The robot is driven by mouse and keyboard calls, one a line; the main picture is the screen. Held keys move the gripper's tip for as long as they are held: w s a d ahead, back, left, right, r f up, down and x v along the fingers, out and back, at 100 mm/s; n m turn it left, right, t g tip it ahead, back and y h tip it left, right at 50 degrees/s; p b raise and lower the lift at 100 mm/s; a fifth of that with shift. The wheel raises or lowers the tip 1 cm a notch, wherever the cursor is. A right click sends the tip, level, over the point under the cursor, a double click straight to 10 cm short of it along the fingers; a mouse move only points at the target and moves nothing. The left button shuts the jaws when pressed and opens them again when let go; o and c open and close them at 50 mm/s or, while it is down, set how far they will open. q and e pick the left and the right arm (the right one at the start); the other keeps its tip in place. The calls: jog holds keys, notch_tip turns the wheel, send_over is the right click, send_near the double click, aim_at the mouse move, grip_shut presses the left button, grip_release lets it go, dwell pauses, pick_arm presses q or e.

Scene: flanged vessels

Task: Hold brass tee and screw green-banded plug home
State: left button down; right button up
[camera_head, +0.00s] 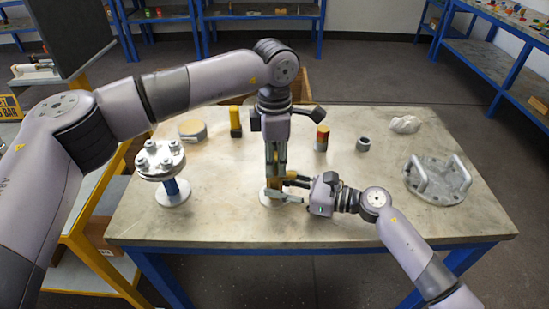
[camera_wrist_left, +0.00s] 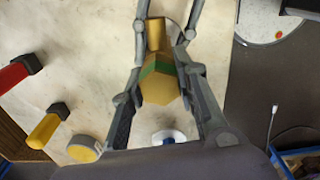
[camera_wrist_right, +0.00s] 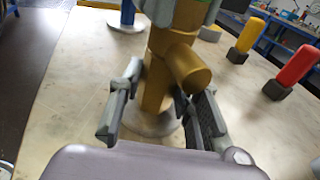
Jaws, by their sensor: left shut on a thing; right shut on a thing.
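The brass tee (camera_wrist_right: 158,88) stands upright on a round pale base (camera_wrist_right: 155,126) near the table's front middle; its side branch points toward the right wrist camera. My right gripper (camera_head: 288,188) is shut on the tee's lower body, with fingers on both sides in the right wrist view (camera_wrist_right: 162,105). The green-banded plug (camera_wrist_left: 160,72), with a gold hex head, lies between the fingers of my left gripper (camera_wrist_left: 167,45), which is shut on it from above. The plug is in line with the tee's top. The joint between them is hidden by the fingers.
A bolted flange on a post (camera_head: 160,158) stands left. A two-handled lid (camera_head: 438,182) and white cloth (camera_head: 405,124) are right.

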pick_arm(q)
jog(key=m, duration=0.5)
jog(key=shift+m, duration=0.4)
pick_arm(e)
jog(key=shift+c, duration=0.4)
pick_arm(q)
jog(key=c, duration=1.2)
grip_release()
pick_arm(e)
jog(key=o, duration=1.1)
pick_arm(q)
notch_tip(320, 180, up, 12)
jog(key=shift+f, duration=0.1)
pick_arm(e)
jog(key=shift+d, duration=0.1)
